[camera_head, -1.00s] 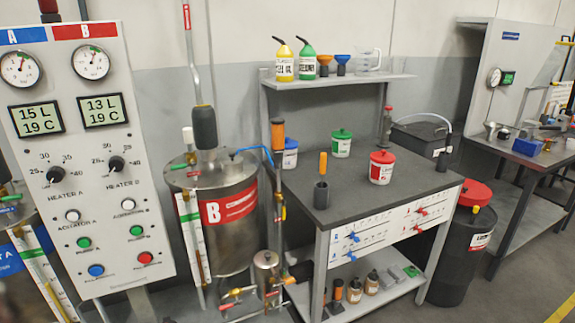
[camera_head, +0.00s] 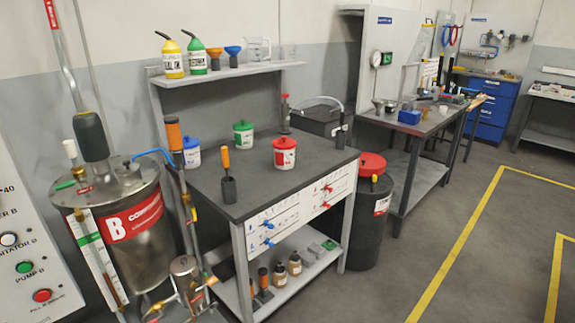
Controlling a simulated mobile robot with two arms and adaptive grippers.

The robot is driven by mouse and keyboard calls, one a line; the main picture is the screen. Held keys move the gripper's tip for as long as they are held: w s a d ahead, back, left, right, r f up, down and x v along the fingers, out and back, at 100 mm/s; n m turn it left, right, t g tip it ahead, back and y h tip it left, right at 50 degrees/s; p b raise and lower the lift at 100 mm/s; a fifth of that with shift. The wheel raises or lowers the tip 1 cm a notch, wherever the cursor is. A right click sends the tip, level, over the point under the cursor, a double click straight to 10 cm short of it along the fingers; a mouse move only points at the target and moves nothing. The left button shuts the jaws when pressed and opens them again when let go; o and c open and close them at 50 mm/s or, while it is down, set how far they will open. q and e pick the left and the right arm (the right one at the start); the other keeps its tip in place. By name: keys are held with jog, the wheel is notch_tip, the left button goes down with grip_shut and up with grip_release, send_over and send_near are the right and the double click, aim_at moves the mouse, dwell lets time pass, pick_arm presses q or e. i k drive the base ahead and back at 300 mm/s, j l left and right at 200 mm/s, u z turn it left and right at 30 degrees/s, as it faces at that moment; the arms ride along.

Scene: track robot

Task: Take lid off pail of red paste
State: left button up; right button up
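A white pail with a red lid (camera_head: 285,152) stands upright on the dark top of the grey workbench (camera_head: 260,195), right of the middle. Its lid is on. A pail with a green lid (camera_head: 243,134) stands behind it to the left, and a pail with a blue lid (camera_head: 191,152) stands further left. Both of these lids are on. The contents of the pails are hidden. Neither of my grippers shows in the head view.
An orange-handled tool in a dark holder (camera_head: 228,180) stands left of the red-lidded pail. A steel tank marked B (camera_head: 135,225) is at the bench's left. A black drum with a red lid (camera_head: 368,220) stands at its right. Open floor (camera_head: 470,250) lies to the right.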

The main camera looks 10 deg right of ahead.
aim_at(284, 143)
jog(key=i+l+z, duration=0.1)
jog(key=z, duration=0.4)
jog(key=i+l+z, duration=0.15)
jog(key=z, duration=0.3)
jog(key=i+z, duration=0.15)
jog(key=z, duration=0.35)
jog(key=i, duration=1.3)
jog(key=i+l+u, duration=0.1)
jog(key=i, duration=1.15)
jog(key=i+l, duration=0.15)
jog(key=i, duration=1.15)
jog(key=u, duration=0.5)
jog(key=i+u, duration=0.1)
jog(key=u, duration=0.85)
jog(key=i+l+u, duration=0.1)
jog(key=u, duration=0.35)
